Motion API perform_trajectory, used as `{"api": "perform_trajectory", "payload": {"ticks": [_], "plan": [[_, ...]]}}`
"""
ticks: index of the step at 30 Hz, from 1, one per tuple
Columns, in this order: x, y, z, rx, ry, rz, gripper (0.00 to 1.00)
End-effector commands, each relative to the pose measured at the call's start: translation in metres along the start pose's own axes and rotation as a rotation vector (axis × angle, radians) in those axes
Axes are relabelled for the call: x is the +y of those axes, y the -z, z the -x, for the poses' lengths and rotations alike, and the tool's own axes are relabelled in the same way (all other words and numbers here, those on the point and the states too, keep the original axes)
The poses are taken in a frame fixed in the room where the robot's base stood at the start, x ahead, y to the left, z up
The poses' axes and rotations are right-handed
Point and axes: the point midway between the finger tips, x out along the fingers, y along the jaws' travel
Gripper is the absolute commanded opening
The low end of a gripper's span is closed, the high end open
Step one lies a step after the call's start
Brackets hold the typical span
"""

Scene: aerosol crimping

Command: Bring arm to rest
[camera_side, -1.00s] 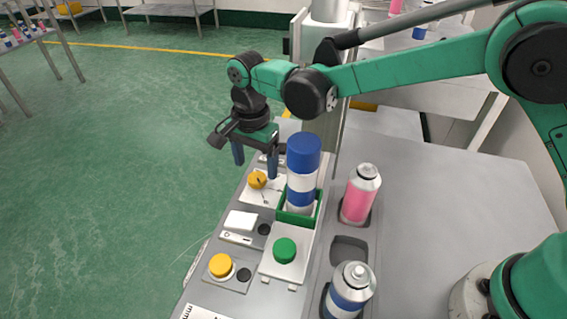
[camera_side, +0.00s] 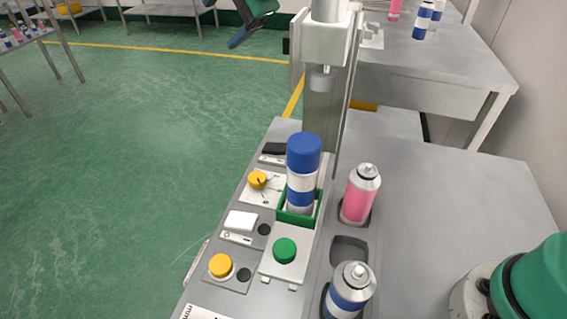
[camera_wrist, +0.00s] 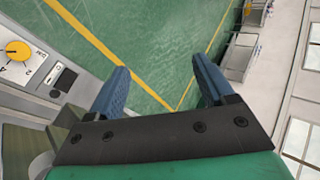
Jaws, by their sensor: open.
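My gripper (camera_wrist: 160,88) shows in the wrist view with its two blue fingers apart and nothing between them; green floor lies beyond. In the side view only part of my gripper (camera_side: 240,36) shows, cut off at the top edge, well above and behind the work table. A blue-capped can (camera_side: 301,168) stands upright in the green holder (camera_side: 286,214) under the crimping column (camera_side: 324,45). A pink can (camera_side: 358,196) and a blue-banded can (camera_side: 348,291) stand upright in slots at the right.
The control panel has a yellow knob (camera_side: 257,180), which also shows in the wrist view (camera_wrist: 18,50), a green button (camera_side: 285,250), a yellow button (camera_side: 221,265) and a white switch (camera_side: 241,221). One slot (camera_side: 349,250) between the cans is empty. A grey table (camera_side: 440,65) stands behind.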

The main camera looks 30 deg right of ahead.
Motion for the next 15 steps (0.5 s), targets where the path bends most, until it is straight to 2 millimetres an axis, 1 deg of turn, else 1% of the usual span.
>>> {"api": "perform_trajectory", "payload": {"ticks": [1,3,5,6,8,9,11,12,14,15], "plan": [[-0.019,0.004,0.019,0.005,0.101,-0.021,0.75],[-0.044,0.009,0.044,0.010,0.236,-0.048,0.75],[-0.062,0.015,0.066,0.015,0.347,-0.070,0.75],[-0.072,0.021,0.081,0.023,0.418,-0.083,0.75],[-0.083,0.039,0.099,0.057,0.517,-0.098,0.75],[-0.086,0.058,0.105,0.096,0.561,-0.102,0.75],[-0.082,0.087,0.104,0.161,0.582,-0.098,0.75],[-0.077,0.104,0.102,0.201,0.583,-0.093,0.75],[-0.069,0.130,0.100,0.261,0.578,-0.086,0.75],[-0.063,0.148,0.098,0.300,0.572,-0.082,0.75]]}}
